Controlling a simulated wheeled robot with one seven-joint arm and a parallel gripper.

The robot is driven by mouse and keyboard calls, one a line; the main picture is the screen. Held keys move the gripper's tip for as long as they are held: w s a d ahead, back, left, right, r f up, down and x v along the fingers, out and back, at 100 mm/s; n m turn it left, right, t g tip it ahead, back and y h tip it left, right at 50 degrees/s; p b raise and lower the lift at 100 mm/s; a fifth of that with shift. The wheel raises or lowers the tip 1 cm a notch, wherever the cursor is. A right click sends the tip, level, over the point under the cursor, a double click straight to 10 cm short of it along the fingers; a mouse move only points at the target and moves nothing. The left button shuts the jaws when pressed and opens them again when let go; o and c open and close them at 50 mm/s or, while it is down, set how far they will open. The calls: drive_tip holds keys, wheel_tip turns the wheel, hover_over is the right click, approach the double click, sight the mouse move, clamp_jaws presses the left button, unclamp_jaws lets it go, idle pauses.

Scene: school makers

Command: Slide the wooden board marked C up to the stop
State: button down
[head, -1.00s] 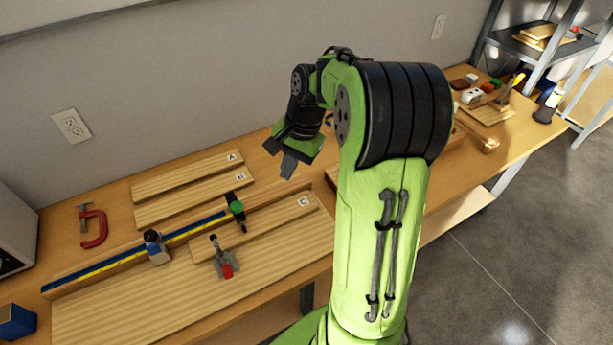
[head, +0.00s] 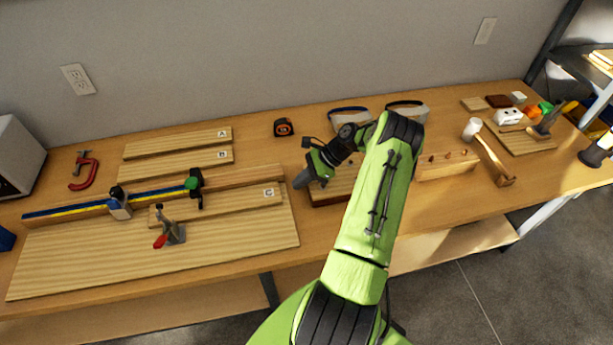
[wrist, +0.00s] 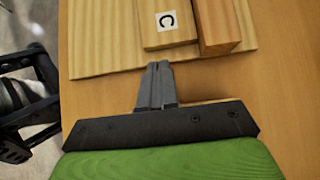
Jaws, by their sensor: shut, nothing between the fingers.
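The wooden board marked C (head: 235,203) lies flat on a wider wooden base board (head: 90,255), alongside a fence with a blue and yellow scale (head: 70,210). A blue-and-grey block (head: 120,204) and a black block with a green knob (head: 194,190) sit on the fence; I cannot tell which is the stop. My gripper (head: 300,182) is shut and empty, just right of board C's labelled end. In the wrist view, the fingertips (wrist: 157,66) point at the end of board C (wrist: 165,35), with a small gap between them.
A toggle clamp with a red handle (head: 170,234) stands at board C's left part. Boards A (head: 175,143) and B (head: 175,164) lie behind the fence. A tape measure (head: 284,127) lies farther back. A mallet (head: 490,153) and small blocks are at the right.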

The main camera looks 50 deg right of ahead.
sight(264, 198)
drive_tip(key=x, duration=0.4)
drive_tip(key=shift+w+a+f, duration=0.1)
drive_tip(key=shift+a+f, duration=0.05)
drive_tip(key=shift+f, duration=0.1)
drive_tip(key=w+a, duration=0.2)
drive_tip(key=a, duration=0.1)
drive_tip(key=w+a+p, duration=0.1)
drive_tip(key=a, duration=0.1)
drive_tip(key=shift+w+a, duration=0.25)
drive_tip(key=shift+w, duration=0.05)
